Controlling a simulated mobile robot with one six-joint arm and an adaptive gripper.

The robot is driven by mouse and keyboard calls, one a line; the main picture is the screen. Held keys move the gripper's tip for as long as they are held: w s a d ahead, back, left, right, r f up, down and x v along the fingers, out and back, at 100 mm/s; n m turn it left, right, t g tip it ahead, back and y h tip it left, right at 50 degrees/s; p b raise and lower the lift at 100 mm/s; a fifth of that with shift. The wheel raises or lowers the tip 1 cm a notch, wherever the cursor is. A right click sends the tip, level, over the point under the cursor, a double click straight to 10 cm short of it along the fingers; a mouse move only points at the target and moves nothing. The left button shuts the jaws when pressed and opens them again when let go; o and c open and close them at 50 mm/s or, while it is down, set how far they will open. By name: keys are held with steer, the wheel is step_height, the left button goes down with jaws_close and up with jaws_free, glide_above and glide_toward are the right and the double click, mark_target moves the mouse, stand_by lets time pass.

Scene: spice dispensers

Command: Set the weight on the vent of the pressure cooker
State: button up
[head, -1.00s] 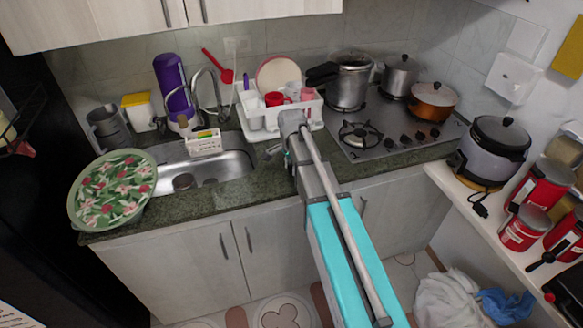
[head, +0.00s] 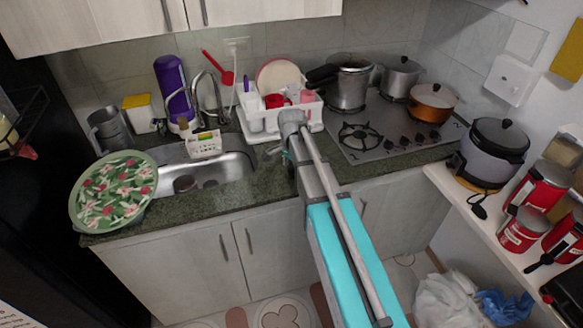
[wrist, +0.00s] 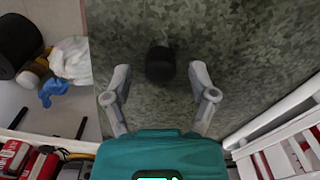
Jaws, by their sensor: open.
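The pressure cooker (head: 347,88) is a silver pot with a black handle, standing on the back left of the cooktop in the head view. The vent on its lid is too small to make out. A small black cylinder (wrist: 160,64), which looks like the weight, is on the green counter in the wrist view. My gripper (wrist: 160,76) is open above the counter, with the black cylinder between its fingertips in the picture. Neither finger visibly touches it. In the head view my arm hides most of the gripper, and the cylinder cannot be seen.
A white dish rack (head: 257,122) stands just behind my gripper; its edge shows at the right of the wrist view. The sink (head: 215,172) lies to the left. The cooktop (head: 365,148) also holds a grey pot (head: 401,78) and a copper pot (head: 433,103).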

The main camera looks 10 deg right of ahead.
mark_target(292, 168)
step_height(292, 168, up, 11)
steer(key=p, duration=1.1)
steer(key=shift+r, duration=0.2)
stand_by(0.5)
steer(key=s+n, duration=1.3)
steer(key=s, duration=0.5)
steer(key=shift+s+a, duration=0.2)
steer(key=shift+s, duration=0.15)
step_height(292, 168, down, 3)
steer(key=b, duration=0.3)
